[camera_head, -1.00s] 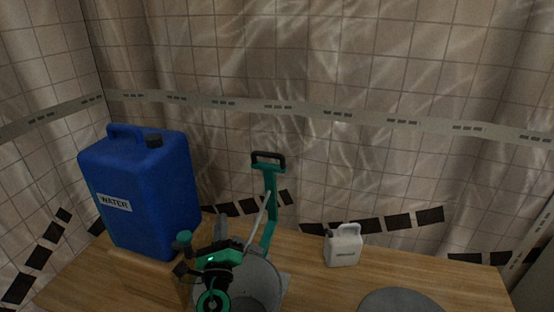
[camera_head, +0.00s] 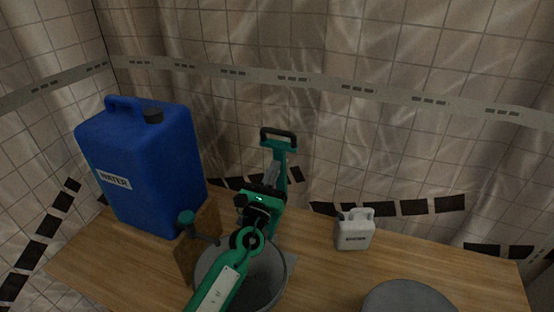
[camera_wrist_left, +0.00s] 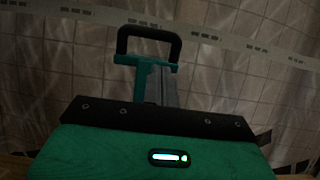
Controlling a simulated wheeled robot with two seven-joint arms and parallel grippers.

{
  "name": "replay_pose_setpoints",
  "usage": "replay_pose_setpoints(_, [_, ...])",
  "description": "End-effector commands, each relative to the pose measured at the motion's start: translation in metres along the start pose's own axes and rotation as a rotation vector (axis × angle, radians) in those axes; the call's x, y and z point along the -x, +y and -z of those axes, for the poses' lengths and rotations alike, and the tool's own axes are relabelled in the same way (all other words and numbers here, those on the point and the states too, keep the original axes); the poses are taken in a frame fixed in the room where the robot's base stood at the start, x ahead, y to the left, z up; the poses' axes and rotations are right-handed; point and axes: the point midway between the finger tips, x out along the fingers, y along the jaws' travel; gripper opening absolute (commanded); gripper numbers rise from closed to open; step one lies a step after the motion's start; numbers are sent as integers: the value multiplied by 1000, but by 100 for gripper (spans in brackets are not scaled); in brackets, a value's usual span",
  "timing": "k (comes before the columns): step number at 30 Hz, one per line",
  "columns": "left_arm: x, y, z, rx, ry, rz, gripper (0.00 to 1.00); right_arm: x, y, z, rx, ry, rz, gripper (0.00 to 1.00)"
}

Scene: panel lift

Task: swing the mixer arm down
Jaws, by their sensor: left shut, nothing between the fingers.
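The mixer's teal arm (camera_head: 280,165) stands up behind the grey bucket (camera_head: 283,284), with a black loop handle (camera_head: 278,134) at its top. In the left wrist view the handle (camera_wrist_left: 148,35) shows ahead, beyond the gripper body. A grey shaft runs below it. My left gripper (camera_head: 268,187) is shut and empty, in front of the lower part of the mixer arm and over the bucket's back rim. Its fingertips are hard to make out, and I cannot tell whether they touch the arm. My right gripper is not in view.
A large blue water canister (camera_head: 150,170) stands at the left on the wooden table (camera_head: 325,285). A teal knob (camera_head: 186,217) rises beside the bucket. A small white jug (camera_head: 355,232) and a grey round lid-like disc (camera_head: 408,298) are at the right. A tiled wall is behind.

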Motion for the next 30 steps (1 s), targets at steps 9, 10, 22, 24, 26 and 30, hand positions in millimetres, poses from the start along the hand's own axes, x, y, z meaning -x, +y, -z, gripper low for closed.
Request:
replay_pose_setpoints(9, [-57,0,-3,-1,-1,0,0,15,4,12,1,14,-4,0])
replay_pose_setpoints(10, [-61,0,-3,-1,-1,0,0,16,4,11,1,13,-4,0])
replay_pose_setpoints(22, [-87,0,0,2,0,-1,0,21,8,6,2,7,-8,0])
replay_pose_setpoints(24, [-87,0,0,2,0,-1,0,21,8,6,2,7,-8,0])
replay_pose_setpoints(26, [-87,0,0,1,0,-1,0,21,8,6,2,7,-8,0])
replay_pose_setpoints(30, [-87,0,0,1,0,-1,0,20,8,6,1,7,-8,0])
